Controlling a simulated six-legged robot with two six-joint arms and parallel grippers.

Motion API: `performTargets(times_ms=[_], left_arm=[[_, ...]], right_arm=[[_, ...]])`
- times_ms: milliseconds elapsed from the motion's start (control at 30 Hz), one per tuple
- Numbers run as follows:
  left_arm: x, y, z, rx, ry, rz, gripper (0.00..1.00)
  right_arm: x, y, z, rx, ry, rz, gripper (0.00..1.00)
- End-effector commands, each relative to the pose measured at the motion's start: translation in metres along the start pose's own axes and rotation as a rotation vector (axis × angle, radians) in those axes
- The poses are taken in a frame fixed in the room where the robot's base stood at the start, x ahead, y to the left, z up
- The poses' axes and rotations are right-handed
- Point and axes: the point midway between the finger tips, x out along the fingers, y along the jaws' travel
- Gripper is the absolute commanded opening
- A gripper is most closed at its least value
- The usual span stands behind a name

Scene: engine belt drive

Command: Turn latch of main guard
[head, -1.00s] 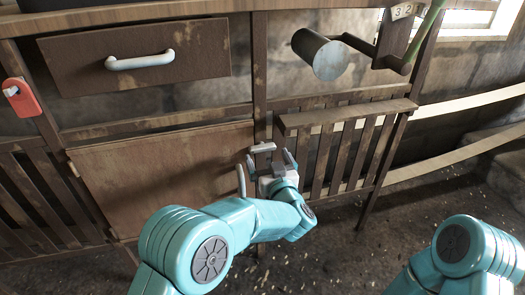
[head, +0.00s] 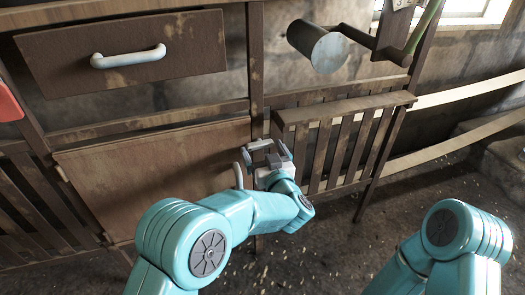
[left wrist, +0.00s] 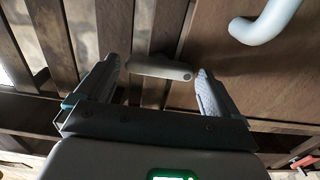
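The latch is a short pale bar (head: 260,144) on the post at the right edge of a brown door-like panel (head: 150,170), which I take to be the main guard. It lies roughly level in the head view, and the bar also shows in the left wrist view (left wrist: 160,68). My left gripper (head: 265,156) is open, just in front of the latch. In the left wrist view its fingers (left wrist: 155,88) stand on either side of the bar, with gaps visible. My right arm shows at the lower right, but its gripper is out of view.
A pale curved handle (head: 239,176) on the panel stands close left of my left gripper. A slatted frame with a ledge (head: 345,108) is to the right. A grey cylinder on a crank (head: 318,46) hangs above. A drawer (head: 125,55) is upper left.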

Motion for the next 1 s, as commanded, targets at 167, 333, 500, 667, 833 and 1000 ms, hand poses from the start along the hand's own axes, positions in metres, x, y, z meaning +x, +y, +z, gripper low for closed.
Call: performTargets(times_ms=[167,333,500,667,833,1000], left_arm=[[0.001,0.0,0.0,0.0,0.0,0.0,0.54],[0.003,-0.001,-0.001,0.009,0.0,-0.001,0.55],[0.003,-0.001,-0.003,0.059,-0.002,-0.001,0.55],[0.003,-0.001,-0.006,0.156,-0.001,-0.001,0.55],[0.003,-0.001,-0.006,0.305,-0.003,0.0,0.55],[0.003,-0.001,-0.006,0.466,-0.001,-0.001,0.55]], right_arm=[[0.0,0.0,0.0,0.0,0.0,0.0,0.31],[-0.002,-0.001,0.0,-0.001,-0.001,0.0,0.31],[-0.011,-0.005,0.002,-0.006,-0.006,-0.001,0.31],[-0.026,-0.013,0.006,-0.015,-0.016,-0.002,0.31],[-0.044,-0.023,0.011,-0.029,-0.029,-0.003,0.31],[-0.062,-0.03,0.013,-0.034,-0.034,-0.004,0.31]])
